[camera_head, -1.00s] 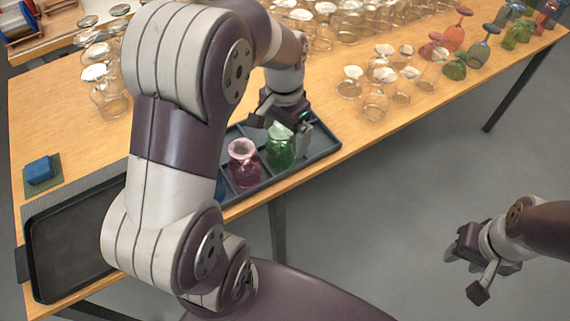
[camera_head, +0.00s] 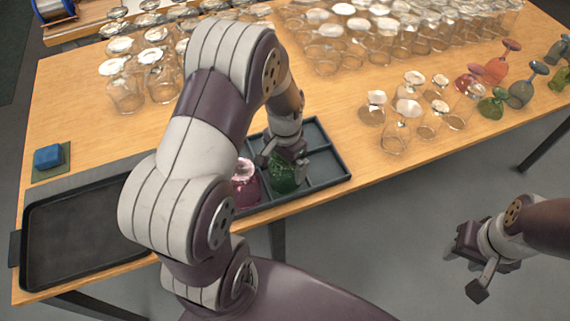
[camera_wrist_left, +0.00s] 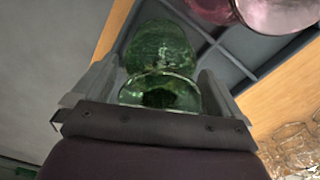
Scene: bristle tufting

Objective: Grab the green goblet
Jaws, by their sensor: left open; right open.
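The green goblet (camera_head: 285,180) stands in a compartment of the dark divided tray (camera_head: 331,165). My left gripper (camera_head: 284,154) is over its top and hides part of it in the head view. In the left wrist view the green goblet (camera_wrist_left: 160,50) shows between the two spread fingers of my left gripper (camera_wrist_left: 158,84). The fingers are open, one on each side of it; I cannot tell whether either touches it. My right gripper (camera_head: 474,268) is open and empty, away from the table at the lower right.
A pink glass vessel (camera_head: 245,187) stands just left of the goblet in the same tray. An empty black tray (camera_head: 75,232) and a blue block (camera_head: 48,157) lie at the left. Clear glasses (camera_head: 340,42) crowd the back; coloured goblets (camera_head: 497,66) stand at the right.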

